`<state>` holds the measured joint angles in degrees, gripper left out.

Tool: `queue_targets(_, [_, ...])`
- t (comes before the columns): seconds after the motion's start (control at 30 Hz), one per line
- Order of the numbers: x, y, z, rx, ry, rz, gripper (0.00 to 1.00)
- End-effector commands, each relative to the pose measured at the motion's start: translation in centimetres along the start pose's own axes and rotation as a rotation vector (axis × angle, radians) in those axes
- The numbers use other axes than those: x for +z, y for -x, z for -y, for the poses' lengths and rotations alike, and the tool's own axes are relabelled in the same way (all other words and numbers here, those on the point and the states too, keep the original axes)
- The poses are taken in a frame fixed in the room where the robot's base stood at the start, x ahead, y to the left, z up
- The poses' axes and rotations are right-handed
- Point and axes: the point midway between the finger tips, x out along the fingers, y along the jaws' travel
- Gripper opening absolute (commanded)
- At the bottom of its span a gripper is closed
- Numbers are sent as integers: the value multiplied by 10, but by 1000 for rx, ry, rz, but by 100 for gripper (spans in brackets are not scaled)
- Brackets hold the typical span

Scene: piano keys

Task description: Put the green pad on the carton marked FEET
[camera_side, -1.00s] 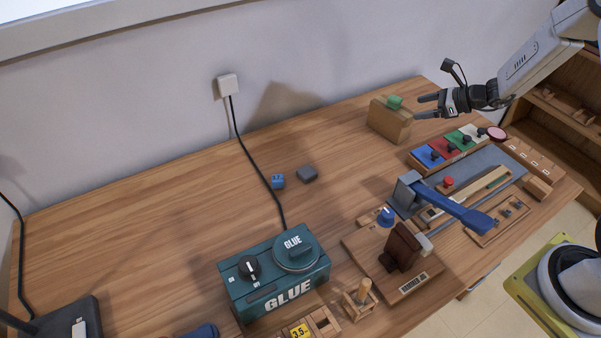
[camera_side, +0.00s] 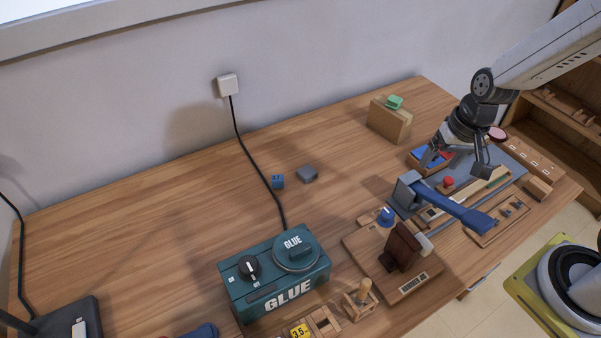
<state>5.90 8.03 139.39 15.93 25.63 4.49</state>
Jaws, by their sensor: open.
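The green pad (camera_side: 395,102) lies on top of a brown carton (camera_side: 390,122) at the back right of the table. No marking can be read on the carton from this side. My gripper (camera_side: 434,160) is open and apart from the pad, to the right of and nearer than the carton. It points down over the box with coloured panels (camera_side: 417,163) and hides much of it. I see nothing between its fingers.
A blue-handled lever press (camera_side: 450,205), a red button (camera_side: 449,181) and wooden fixtures stand in front of my gripper. A teal glue box (camera_side: 275,280) is at the front. The back left is clear.

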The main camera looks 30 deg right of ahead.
Motion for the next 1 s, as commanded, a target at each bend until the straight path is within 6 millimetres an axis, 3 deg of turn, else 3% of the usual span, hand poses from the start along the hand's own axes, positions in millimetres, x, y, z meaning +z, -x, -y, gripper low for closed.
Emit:
queue_targets(0.1, [13,8,1,42,209,-52,84])
queue_targets(0.3, [24,13,2,79,407,-99,84])
queue_targets(1.0, [25,14,2,85,439,-105,84])
